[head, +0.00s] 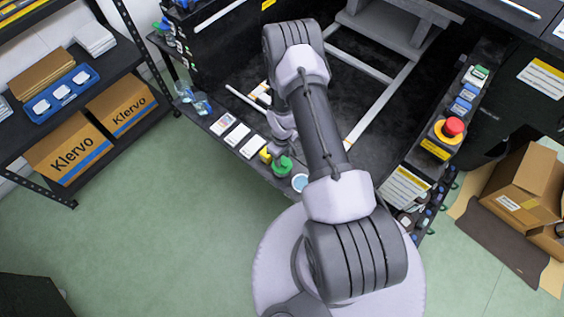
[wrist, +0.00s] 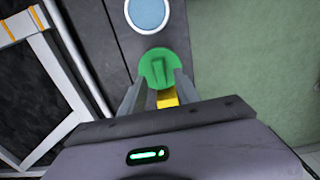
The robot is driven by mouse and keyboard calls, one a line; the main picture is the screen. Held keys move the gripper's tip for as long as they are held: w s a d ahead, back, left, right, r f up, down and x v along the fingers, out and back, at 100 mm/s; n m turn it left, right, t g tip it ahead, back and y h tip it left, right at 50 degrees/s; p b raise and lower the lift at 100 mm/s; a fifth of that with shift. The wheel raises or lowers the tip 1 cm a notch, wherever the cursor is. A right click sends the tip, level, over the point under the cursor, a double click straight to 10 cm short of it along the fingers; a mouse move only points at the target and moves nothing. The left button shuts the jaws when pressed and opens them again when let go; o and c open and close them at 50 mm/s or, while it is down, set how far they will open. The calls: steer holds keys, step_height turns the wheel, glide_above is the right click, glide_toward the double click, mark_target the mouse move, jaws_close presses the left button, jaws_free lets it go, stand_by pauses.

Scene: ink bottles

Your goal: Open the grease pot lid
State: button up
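A round green lid with a raised ridge across its top (wrist: 158,66) lies just past my fingertips in the wrist view. It looks like the grease pot's lid, and the green pot also shows in the head view (head: 284,167). My gripper (wrist: 161,79) has its two fingers apart, one at each side of the lid's near edge. The ridge lies between them, not pinched. I cannot tell whether the fingers touch the lid. The pot's body is mostly hidden. In the head view my gripper (head: 281,150) is right above the pot, partly hidden by my arm.
A round light-blue-topped container (head: 300,183) stands beside the green pot on the dark narrow ledge. A small yellow object (head: 265,155) is on its other side. White cards (head: 237,136) lie farther along. A red emergency button (head: 453,127) is at right. Green floor is open at left.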

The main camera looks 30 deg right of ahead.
mark_target(282, 164)
steer(key=shift+f, duration=1.25)
steer(key=shift+c, duration=0.2)
jaws_close()
stand_by(0.3)
